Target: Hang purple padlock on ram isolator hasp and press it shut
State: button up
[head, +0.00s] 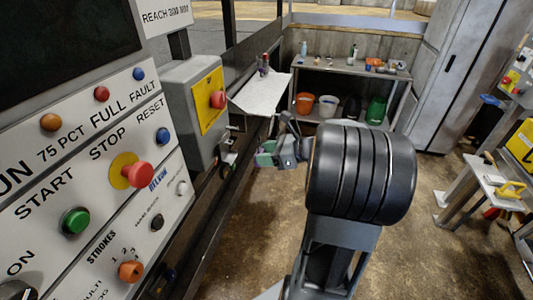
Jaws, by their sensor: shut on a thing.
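My gripper (269,154) is in the middle of the head view, reaching left from my large dark wrist. It is shut on a small purple thing, which I take to be the purple padlock (267,146); greenish fingertips cover most of it. The shackle cannot be made out. The ram isolator (193,110) is a grey box with a yellow plate and red knob, left of my gripper. A small metal fitting below the box, likely the hasp (229,158), lies a short way left of my gripper. A gap shows between them.
The control panel (95,165) with buttons fills the left side. A white sheet-like surface (262,93) with small bottles is behind the isolator. A shelf bench (345,68) with buckets stands at the back. A small table (493,180) is at right. Floor between is open.

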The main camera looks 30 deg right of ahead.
dwell(0.3)
send_near(225, 150)
jog(key=shift+w+a+f, duration=0.65)
jog(key=shift+f, duration=0.3)
jog(key=shift+w+a+p, duration=0.35)
jog(key=shift+w+a, duration=1.05)
jog(key=shift+w, duration=0.15)
dwell(2.4)
jog(key=shift+f, duration=0.2)
dwell(0.5)
jog(key=o, duration=0.9)
jog(key=shift+c, duration=0.3)
